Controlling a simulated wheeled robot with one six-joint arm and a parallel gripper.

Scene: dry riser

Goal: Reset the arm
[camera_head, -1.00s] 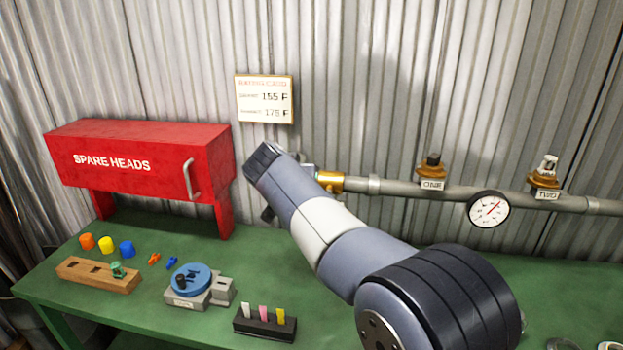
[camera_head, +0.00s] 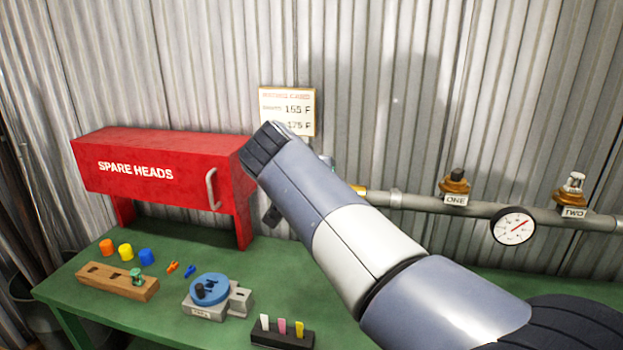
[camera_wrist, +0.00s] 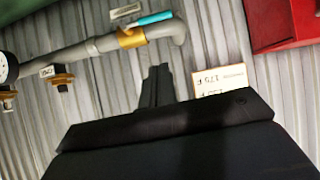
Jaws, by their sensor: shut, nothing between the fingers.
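My gripper (camera_wrist: 157,72) shows in the wrist view as two dark fingers pressed together, with nothing between them. It points at the corrugated wall, between the pipe and the rating card (camera_wrist: 218,82). In the head view my arm reaches up and left from the lower right, in front of the wall. The fingers are mostly hidden behind the arm there.
A red SPARE HEADS box (camera_head: 160,175) stands left on the green bench (camera_head: 75,300). A pipe (camera_head: 420,203) with two valves and a gauge (camera_head: 513,226) runs right. A blue turntable fixture (camera_head: 208,289), wooden block (camera_head: 117,281) and tag holder (camera_head: 282,332) sit on the bench.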

